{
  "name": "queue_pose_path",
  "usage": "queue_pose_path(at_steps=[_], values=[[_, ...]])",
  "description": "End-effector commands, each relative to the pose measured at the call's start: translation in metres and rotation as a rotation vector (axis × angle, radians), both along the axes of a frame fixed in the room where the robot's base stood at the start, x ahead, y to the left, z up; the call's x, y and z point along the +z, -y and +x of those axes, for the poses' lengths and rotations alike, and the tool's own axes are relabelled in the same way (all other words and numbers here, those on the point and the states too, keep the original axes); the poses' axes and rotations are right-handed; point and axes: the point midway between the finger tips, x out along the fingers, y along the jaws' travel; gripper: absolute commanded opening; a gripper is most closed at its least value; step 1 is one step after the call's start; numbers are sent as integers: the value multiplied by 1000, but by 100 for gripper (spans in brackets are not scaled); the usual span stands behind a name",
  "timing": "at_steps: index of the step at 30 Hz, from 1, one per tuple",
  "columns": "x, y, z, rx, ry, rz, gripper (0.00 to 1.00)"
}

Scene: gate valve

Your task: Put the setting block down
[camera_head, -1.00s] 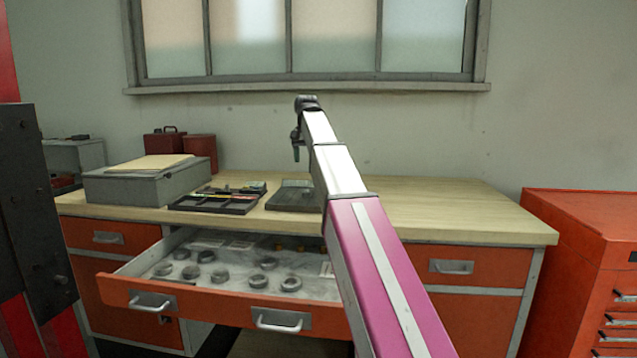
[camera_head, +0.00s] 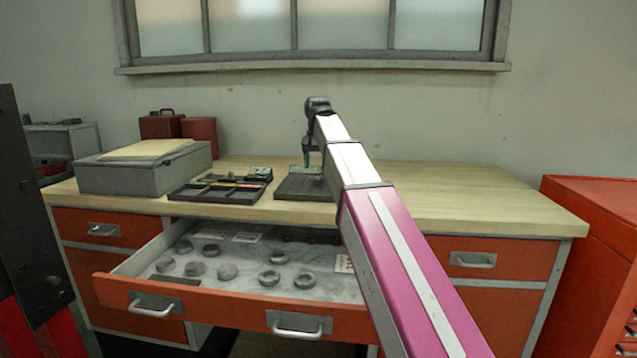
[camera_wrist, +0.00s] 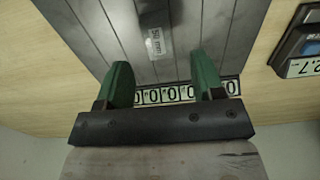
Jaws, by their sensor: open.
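My gripper (camera_head: 307,162) hangs at the dark grooved plate (camera_head: 290,190) on the bench top. In the wrist view my gripper (camera_wrist: 162,72) has its two green fingers apart, with nothing clasped between them. The grooved plate (camera_wrist: 90,30) lies under the fingers. A small dark block (camera_wrist: 152,14) with a pale "50 mm" label (camera_wrist: 157,43) is on the plate, just beyond the fingertips and roughly in line with the gap. I take it for the setting block; its far end is cut off by the frame. The block is too small to make out in the head view.
A black tray of small tools (camera_head: 215,190) lies left of the plate. A grey box (camera_head: 140,170) stands further left. The drawer (camera_head: 220,303) below is open and holds several grey rings. A device with a numeric display (camera_wrist: 300,50) is near the plate. The bench's right side is clear.

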Motion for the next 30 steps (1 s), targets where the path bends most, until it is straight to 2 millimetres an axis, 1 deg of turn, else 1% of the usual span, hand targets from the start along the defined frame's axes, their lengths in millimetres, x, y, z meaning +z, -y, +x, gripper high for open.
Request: queue_pose_path(at_steps=[11, 14, 19, 20, 21, 23, 24, 25, 30], values=[[-45, 3, 0, 0, -2, -1, 62], [-50, 2, 0, 0, -1, 0, 62], [-49, 2, 1, 0, 0, 0, 62], [-49, 2, 1, 0, 0, 0, 55], [-49, 2, 1, 0, 0, 0, 42], [-49, 2, 1, 0, 0, 0, 23], [-49, 2, 1, 0, 0, 0, 10], [-49, 2, 1, 0, 0, 0, 0], [-49, 2, 1, 0, 0, 0, 0]])
